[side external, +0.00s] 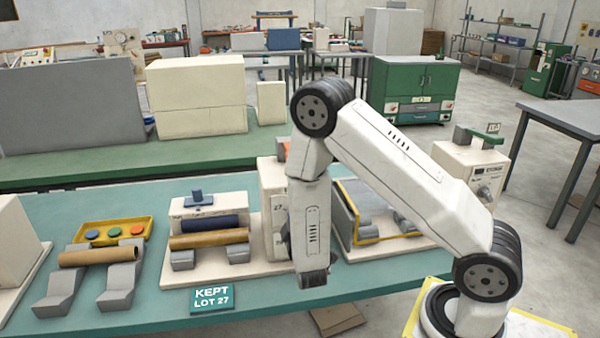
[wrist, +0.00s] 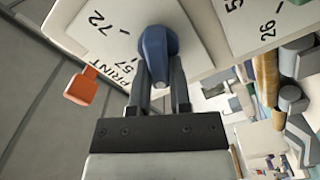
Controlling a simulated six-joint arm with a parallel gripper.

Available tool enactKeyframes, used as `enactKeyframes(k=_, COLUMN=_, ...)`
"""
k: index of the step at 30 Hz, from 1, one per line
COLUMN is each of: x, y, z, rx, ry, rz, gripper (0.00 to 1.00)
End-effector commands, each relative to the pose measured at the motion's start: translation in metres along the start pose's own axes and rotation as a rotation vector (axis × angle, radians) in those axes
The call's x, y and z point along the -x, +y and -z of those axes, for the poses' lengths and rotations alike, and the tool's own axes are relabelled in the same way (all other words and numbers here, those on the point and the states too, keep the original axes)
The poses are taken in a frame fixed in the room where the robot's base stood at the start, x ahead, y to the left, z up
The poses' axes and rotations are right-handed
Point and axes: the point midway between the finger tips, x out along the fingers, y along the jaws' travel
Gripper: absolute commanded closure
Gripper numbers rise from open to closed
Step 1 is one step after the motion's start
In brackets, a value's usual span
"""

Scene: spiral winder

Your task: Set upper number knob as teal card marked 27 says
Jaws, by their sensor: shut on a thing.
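The teal card (side external: 211,298) reads "KEPT LOT 27" and stands at the front edge of the bench in the side view. In the wrist view, my gripper (wrist: 161,88) is shut on a blue knob (wrist: 156,42), one finger on each side. The knob sits on a cream panel (wrist: 110,28) with the marks 72 and 57 and the word PRINT. The knob's pointer direction is hard to read, and I cannot tell whether it is the upper one. In the side view my wrist hides the knob and most of the cream winder housing (side external: 270,185).
A second panel (wrist: 255,22) with a 26 mark is beside the knob in the wrist view, and an orange tab (wrist: 82,86) is to the left. In the side view, a brown roll (side external: 208,239) lies left of my arm; a yellow-edged frame (side external: 358,215) stands right.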

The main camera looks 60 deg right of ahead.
Motion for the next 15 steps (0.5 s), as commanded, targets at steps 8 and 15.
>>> enactKeyframes(k=8, x=0.0004, y=-0.0005, z=-0.0003, rx=0.003, ry=0.0, rz=0.002, gripper=0.44)
enactKeyframes(k=15, x=0.0002, y=-0.0003, z=-0.0002, rx=0.001, ry=0.0, rz=0.001, gripper=0.41)
